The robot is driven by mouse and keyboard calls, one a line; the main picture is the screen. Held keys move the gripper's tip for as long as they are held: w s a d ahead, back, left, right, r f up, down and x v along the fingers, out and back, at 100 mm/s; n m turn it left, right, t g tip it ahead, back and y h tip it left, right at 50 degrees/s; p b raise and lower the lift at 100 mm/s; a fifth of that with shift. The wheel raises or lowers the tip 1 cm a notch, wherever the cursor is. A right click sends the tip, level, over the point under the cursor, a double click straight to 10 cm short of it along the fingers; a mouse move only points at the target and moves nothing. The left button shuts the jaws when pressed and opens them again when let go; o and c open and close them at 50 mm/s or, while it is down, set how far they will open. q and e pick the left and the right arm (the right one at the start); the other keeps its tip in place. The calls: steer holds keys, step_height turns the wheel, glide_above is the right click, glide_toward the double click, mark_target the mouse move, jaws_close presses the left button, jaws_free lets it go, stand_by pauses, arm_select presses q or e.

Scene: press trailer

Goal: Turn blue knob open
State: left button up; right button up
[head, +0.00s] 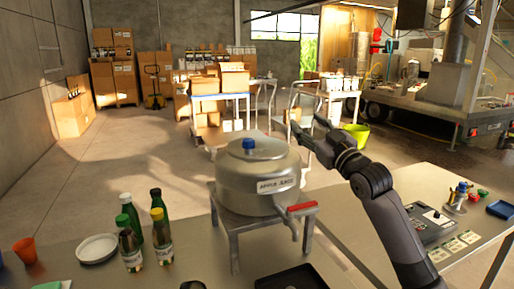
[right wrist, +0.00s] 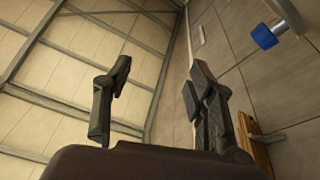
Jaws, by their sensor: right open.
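A blue knob (head: 249,144) sits on top of the lid of a round metal pot (head: 240,185) labelled apple juice. The pot stands on a small metal stand and has a tap with a red handle (head: 302,208) at its lower right. My right gripper (head: 310,126) is to the right of the pot, at about knob height in the picture. It is open and empty, with its fingers pointing up and left, apart from the knob. My left gripper is out of view.
Several bottles (head: 130,245), a white plate (head: 97,248) and an orange cup (head: 26,250) stand left of the pot. A black tray (head: 290,280) lies in front. A grey device (head: 430,220) and small cards lie on the table at right.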

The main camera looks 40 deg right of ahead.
steer(key=s+d+r+n+t+h+b, duration=0.1)
steer(key=s+d+r+n+t+h, duration=0.15)
steer(key=s+r, duration=0.2)
steer(key=s+a+r+n+t+y+b, duration=0.1)
steer(key=s+a+r+n+y, duration=0.15)
steer(key=a+n+y, duration=0.5)
steer(key=s+a+r+n+t+y+b, duration=0.1)
steer(key=s+a+r+n+y+b, duration=0.15)
steer(key=n+y, duration=0.9)
steer(key=n+g+h+b, duration=0.2)
steer(key=n+g+h, duration=0.7)
steer(key=n, duration=0.5)
glide_toward(253, 142)
steer(key=shift+t+h, duration=0.45)
steer(key=shift+t, duration=0.2)
steer(key=w+p, duration=0.2)
steer(key=w, duration=0.1)
steer(key=w+a+p, duration=0.1)
steer(key=w+p, duration=0.1)
steer(key=p, duration=0.1)
steer(key=w+a+p, duration=0.1)
steer(key=w+p, duration=0.2)
steer(key=shift+w+a+f, duration=0.15)
steer(key=shift+w+f, duration=0.05)
steer(key=shift+w, duration=0.15)
steer(key=shift+w+a+f+p, duration=0.2)
steer(key=shift+w+p, duration=0.1)
steer(key=shift+w, duration=0.35)
